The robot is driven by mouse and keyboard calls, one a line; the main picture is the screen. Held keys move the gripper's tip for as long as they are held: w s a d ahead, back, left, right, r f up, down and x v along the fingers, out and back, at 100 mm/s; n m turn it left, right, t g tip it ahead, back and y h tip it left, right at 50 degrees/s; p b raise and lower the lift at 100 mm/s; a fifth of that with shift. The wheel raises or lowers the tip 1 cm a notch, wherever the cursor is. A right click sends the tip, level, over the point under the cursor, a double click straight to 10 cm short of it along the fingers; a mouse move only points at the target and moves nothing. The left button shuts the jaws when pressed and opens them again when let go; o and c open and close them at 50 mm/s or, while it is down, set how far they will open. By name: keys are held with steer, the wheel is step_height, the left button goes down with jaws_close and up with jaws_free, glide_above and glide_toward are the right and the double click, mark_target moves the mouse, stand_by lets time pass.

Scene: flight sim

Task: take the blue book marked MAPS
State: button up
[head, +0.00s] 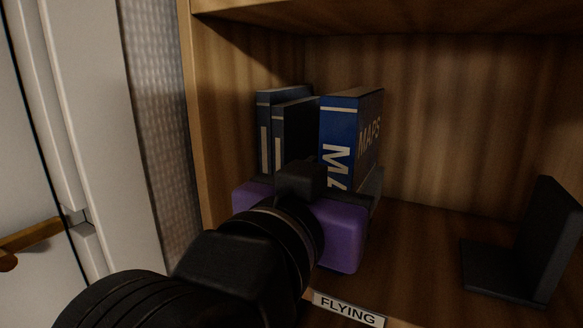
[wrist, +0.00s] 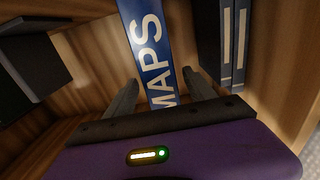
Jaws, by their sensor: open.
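The blue book marked MAPS (head: 340,127) stands upright on the wooden shelf, its spine facing me. Its lower part is hidden behind my gripper in the head view. My purple gripper (head: 372,185) is in front of the book, low down. In the wrist view the book (wrist: 148,40) shows its MAPS lettering between the two fingers of my gripper (wrist: 160,88). The fingers are open, one on each side of the spine. I cannot tell whether either finger touches the book.
Darker books (head: 290,130) stand just left of the MAPS book; they show at the right in the wrist view (wrist: 233,45). A black bookend (head: 545,245) stands at the shelf's right. A FLYING label (head: 348,310) marks the front edge. The shelf between book and bookend is clear.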

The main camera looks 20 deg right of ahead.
steer(key=p+x, duration=0.1)
steer(key=x, duration=0.4)
steer(key=shift+w, duration=0.1)
steer(key=shift+c, duration=0.2)
steer(key=shift+r, duration=0.1)
jaws_close()
